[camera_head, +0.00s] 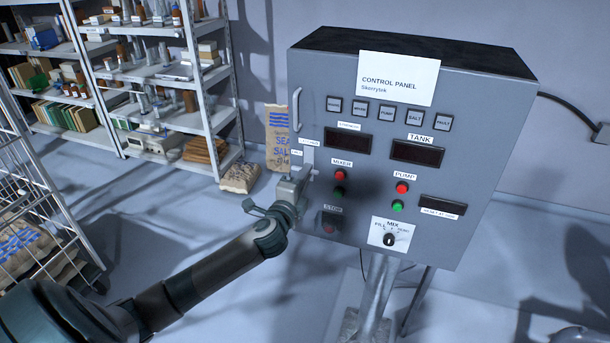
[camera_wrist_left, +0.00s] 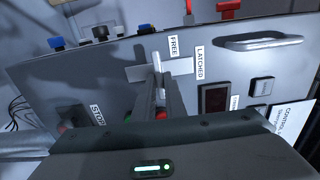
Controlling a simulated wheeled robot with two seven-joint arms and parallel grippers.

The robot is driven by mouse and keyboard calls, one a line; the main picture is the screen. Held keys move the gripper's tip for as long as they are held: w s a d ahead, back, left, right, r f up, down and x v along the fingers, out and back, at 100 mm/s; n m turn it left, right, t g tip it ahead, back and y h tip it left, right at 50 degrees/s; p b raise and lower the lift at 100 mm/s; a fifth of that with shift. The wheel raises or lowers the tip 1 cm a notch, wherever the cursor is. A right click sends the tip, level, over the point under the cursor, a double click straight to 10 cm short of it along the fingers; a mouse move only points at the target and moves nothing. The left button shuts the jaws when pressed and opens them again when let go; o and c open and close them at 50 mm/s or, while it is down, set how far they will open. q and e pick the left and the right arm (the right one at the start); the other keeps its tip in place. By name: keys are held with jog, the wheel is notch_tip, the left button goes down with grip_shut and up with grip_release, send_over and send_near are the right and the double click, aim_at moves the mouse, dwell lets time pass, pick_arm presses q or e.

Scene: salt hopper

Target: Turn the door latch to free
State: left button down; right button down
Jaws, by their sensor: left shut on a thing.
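The grey control panel box (camera_head: 470,95) stands on a post, its front door facing me. The door latch (camera_wrist_left: 134,73) is a pale metal piece near the door's edge, with a FREE label (camera_wrist_left: 173,45) and a LATCHED label (camera_wrist_left: 200,62) beside it. My left gripper (camera_head: 303,178) is at the door's left edge in the head view. In the left wrist view its fingers (camera_wrist_left: 162,80) are shut on the latch's small handle. The fingers hide part of the handle, so I cannot tell its exact angle. My right gripper is not in view.
A door handle (camera_head: 296,109) is above the latch. Mixer buttons (camera_head: 340,175), a stop button (camera_head: 329,229) and a mix knob (camera_head: 389,239) are close to my left gripper. Shelves (camera_head: 160,75) and a wire cage (camera_head: 45,205) stand left. Floor right of the panel looks mostly clear.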

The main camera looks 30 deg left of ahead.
pick_arm(q)
jog(key=c, duration=1.8)
grip_release()
jog(key=shift+b+v, duration=3.3)
jog(key=shift+v, duration=5.4)
jog(key=shift+a+f, duration=0.1)
jog(key=shift+f, duration=0.05)
